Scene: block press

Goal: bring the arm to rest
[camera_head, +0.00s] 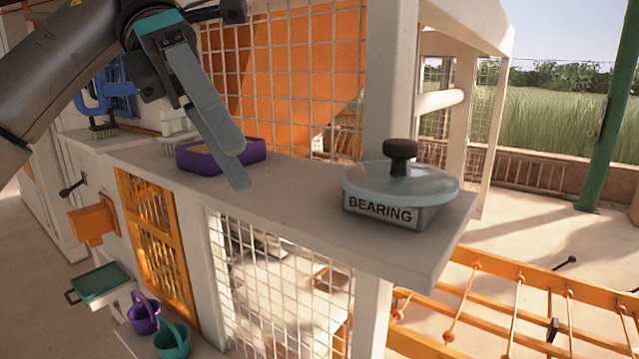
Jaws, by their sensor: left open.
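My left arm comes in from the upper left, and its left gripper (236,163) points down and to the right above the white ledge (300,205). Its two grey fingers are seen nearly side-on and overlap; they are open, with nothing visible between them. The fingertips show in front of a purple tray (250,152) with a yellowish inside; I cannot tell whether they touch anything. A grey box labelled BEARING (380,214) stands on the ledge's right part, under a round glass lid (420,182) with a black knob (400,156). My right gripper is not in view.
A wire mesh (290,75) and a white post (392,80) rise behind the ledge. An orange box (93,224), a green tray (100,282) and purple (143,315) and teal (172,340) buckets sit lower left. The ledge between purple tray and BEARING box is clear.

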